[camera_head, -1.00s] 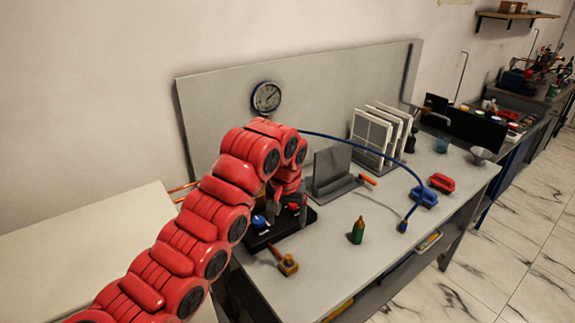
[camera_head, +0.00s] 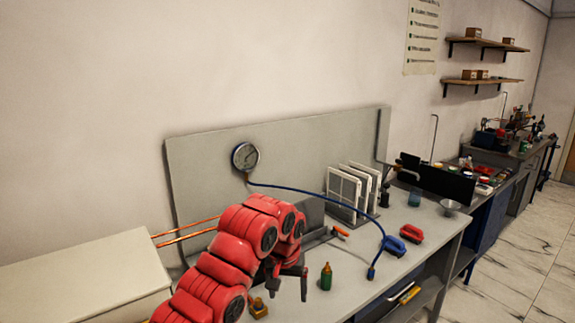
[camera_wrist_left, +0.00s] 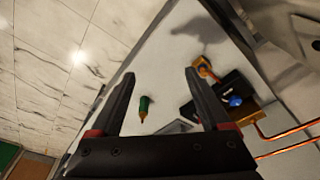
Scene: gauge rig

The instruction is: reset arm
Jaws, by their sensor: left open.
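My left arm is red and reaches over the grey workbench (camera_head: 350,285). Its dark gripper (camera_head: 289,284) is above the bench, left of a green bottle (camera_head: 326,277) with an orange tip. In the left wrist view the gripper (camera_wrist_left: 158,78) is open, with nothing held between its fingers. There the green bottle (camera_wrist_left: 144,104) shows between the fingers, standing on the bench below. A round gauge (camera_head: 245,157) is at the back panel, with a blue hose running from it to the right. My right gripper is not in view.
A yellow-brown fitting (camera_wrist_left: 205,68) and a black base with a blue knob (camera_wrist_left: 235,100) lie by the right finger in the wrist view. White panels in a rack (camera_head: 352,190), a blue clamp-like piece (camera_head: 396,244) and a red one (camera_head: 411,233) stand farther right.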

